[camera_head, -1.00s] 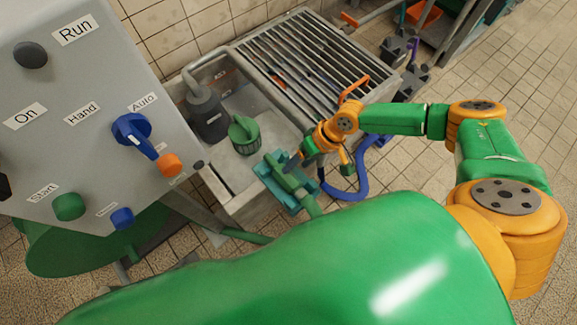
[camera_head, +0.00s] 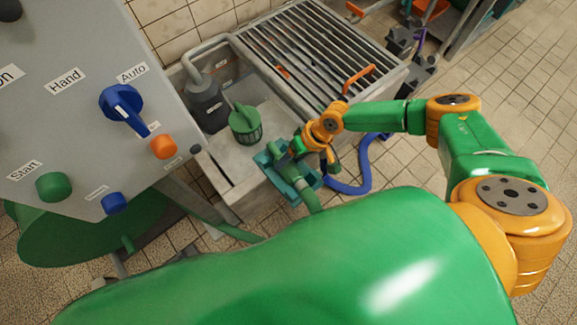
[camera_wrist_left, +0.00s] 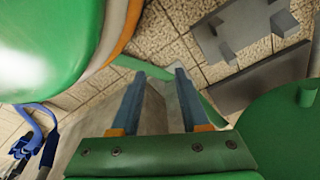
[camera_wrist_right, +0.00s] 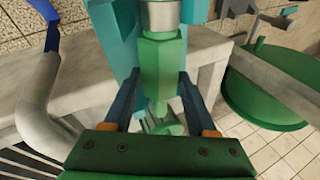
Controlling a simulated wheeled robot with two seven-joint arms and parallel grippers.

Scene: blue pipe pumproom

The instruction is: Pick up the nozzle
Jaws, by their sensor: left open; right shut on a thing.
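The nozzle (camera_head: 289,168) is green and lies in a teal cradle (camera_head: 262,161) at the near corner of the sink unit. In the right wrist view the nozzle (camera_wrist_right: 161,62) runs lengthwise between the fingers, with a pale metal collar at the top. My right gripper (camera_wrist_right: 158,82) is shut on it, one finger on each side. The nozzle still sits against the cradle (camera_wrist_right: 121,38); whether it is lifted I cannot tell. My left gripper (camera_wrist_left: 157,74) is open and empty in the left wrist view; it does not show in the head view.
A grey control panel (camera_head: 70,110) with knobs stands at the left. The sink holds a green strainer (camera_head: 245,124) and a dark pump (camera_head: 207,104). A slatted grate (camera_head: 310,50) lies behind. A blue hose (camera_head: 358,182) loops beside the sink. Tiled floor at right is open.

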